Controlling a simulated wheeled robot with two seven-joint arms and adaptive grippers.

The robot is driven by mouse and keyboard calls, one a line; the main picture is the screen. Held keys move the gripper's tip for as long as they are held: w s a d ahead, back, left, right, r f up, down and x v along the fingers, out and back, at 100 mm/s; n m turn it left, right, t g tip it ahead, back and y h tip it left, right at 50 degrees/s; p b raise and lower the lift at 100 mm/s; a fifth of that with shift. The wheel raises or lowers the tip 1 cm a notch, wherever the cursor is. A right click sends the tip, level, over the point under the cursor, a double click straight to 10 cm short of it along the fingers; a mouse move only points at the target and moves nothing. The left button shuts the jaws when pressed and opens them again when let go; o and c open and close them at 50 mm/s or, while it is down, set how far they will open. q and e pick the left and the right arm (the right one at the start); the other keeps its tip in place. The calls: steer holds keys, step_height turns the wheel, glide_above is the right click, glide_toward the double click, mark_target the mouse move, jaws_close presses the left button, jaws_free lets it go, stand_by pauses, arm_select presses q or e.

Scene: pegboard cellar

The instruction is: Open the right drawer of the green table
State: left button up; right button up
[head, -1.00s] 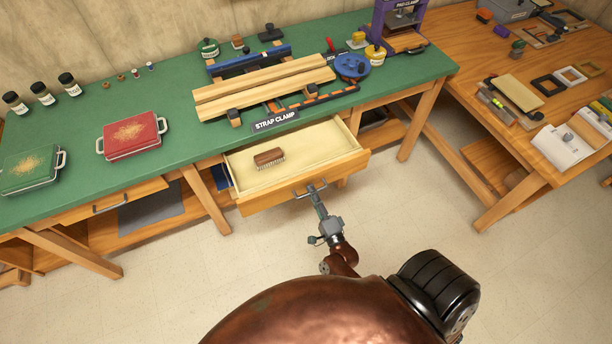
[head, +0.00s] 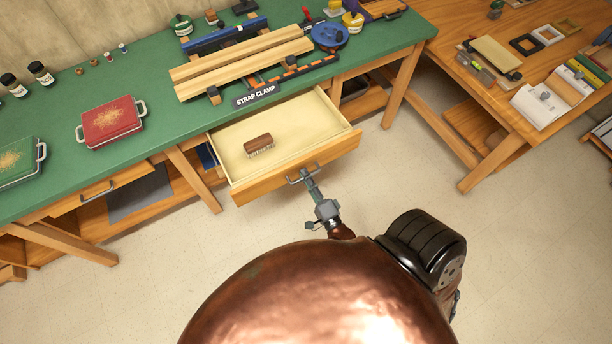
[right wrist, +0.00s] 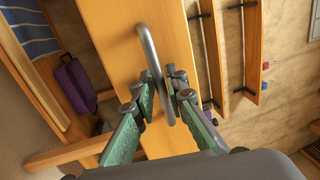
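The green table (head: 60,158) stands along the wall in the head view. Its right drawer (head: 225,140) is pulled well out, showing a pale interior with a brown brush (head: 258,145) lying in it. The metal bar handle (head: 291,181) is on the wooden drawer front. My right gripper (head: 305,174) is at this handle. In the right wrist view, the handle (right wrist: 147,45) runs between the two green fingers (right wrist: 161,92), which are closed in around it. My left gripper is not in view.
A shut left drawer with a handle (head: 97,192) sits under the table. A strap clamp with boards (head: 240,62), a red case (head: 110,122) and a green case (head: 18,162) stand on top. A brown table (head: 480,95) is at right. The floor before the drawer is clear.

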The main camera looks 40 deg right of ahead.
steer(key=shift+s+f, duration=0.1)
steer(key=shift+s, duration=0.1)
steer(key=v, duration=1.1)
steer(key=shift+s, duration=0.35)
steer(key=shift+a+f, duration=0.1)
steer(key=shift+a, duration=0.05)
steer(key=s+a+f+n+g+y+p, duration=0.1)
steer(key=s+f+n+g+y, duration=0.2)
steer(key=f, duration=0.6)
steer(key=s+a+f+n+g, duration=0.1)
steer(key=f+n+g, duration=0.1)
steer(key=f+n, duration=0.5)
steer(key=s+a+f+n+g+y+p, duration=0.1)
steer(key=s+f+n+g+y, duration=0.15)
steer(key=f, duration=0.85)
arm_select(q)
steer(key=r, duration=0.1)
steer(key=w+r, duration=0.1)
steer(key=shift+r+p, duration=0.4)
arm_select(e)
steer(key=s+d+f+n+g, duration=0.1)
steer(key=s+f+n+g, duration=0.4)
steer(key=s+f, duration=0.3)
steer(key=s+d+f+n+g, duration=0.2)
steer(key=s+f+n+g, duration=0.3)
steer(key=s, duration=1.2)
step_height(320, 180, down, 4)
steer(key=shift+d+r+g+h, duration=0.2)
steer(key=shift+g+h, duration=0.25)
steer(key=shift+g, duration=0.4)
